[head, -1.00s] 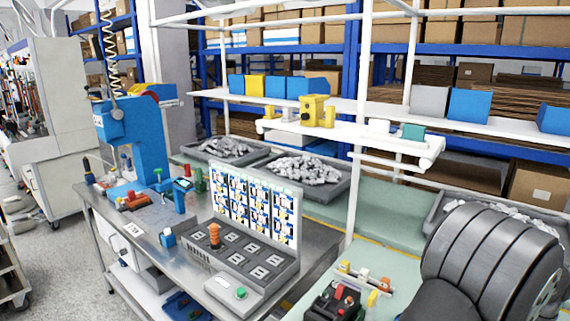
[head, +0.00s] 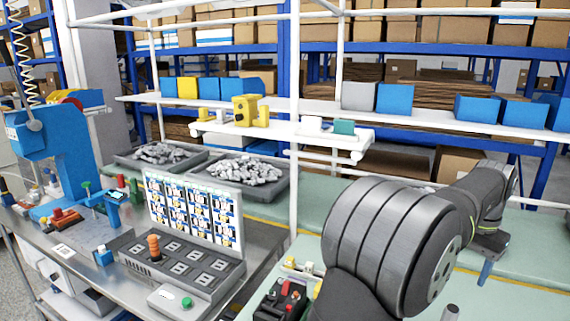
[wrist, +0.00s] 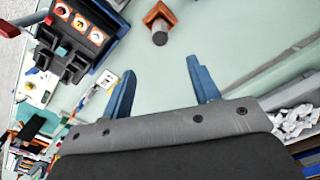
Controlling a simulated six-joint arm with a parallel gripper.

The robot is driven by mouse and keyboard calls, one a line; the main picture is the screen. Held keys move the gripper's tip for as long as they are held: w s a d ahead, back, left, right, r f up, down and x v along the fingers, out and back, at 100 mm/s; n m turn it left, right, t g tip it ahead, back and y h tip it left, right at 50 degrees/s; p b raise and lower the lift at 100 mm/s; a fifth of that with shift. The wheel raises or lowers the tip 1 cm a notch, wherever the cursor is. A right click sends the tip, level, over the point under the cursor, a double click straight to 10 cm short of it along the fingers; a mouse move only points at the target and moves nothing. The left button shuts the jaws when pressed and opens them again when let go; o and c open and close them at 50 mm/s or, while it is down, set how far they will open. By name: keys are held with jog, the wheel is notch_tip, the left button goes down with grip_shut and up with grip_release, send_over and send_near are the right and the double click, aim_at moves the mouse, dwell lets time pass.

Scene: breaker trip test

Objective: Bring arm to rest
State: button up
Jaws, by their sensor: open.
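My gripper (wrist: 160,65) shows in the wrist view with its two blue fingers spread apart and nothing between them. In the head view, one blue fingertip of my gripper (head: 487,272) points down over the green bench top (head: 520,290); the other finger is hidden. My dark grey arm fills the lower right of the head view and reaches toward the right. The fingers appear apart from everything around them.
A black device (wrist: 75,40) with round dials sits upper left in the wrist view. An orange piece with a grey cylinder (wrist: 160,36) lies beyond the fingers. A test station (head: 190,265) and part trays (head: 285,185) stand left. A white shelf (head: 420,117) runs behind.

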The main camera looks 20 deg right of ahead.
aim_at(453, 308)
notch_tip(453, 308, down, 17)
jog(key=shift+r, duration=0.2)
notch_tip(453, 308, up, 6)
jog(key=shift+f, duration=0.15)
dwell(0.4)
notch_tip(453, 308, down, 4)
jog(key=shift+f, duration=0.2)
jog(key=shift+r, duration=0.35)
notch_tip(453, 308, up, 15)
dwell(0.3)
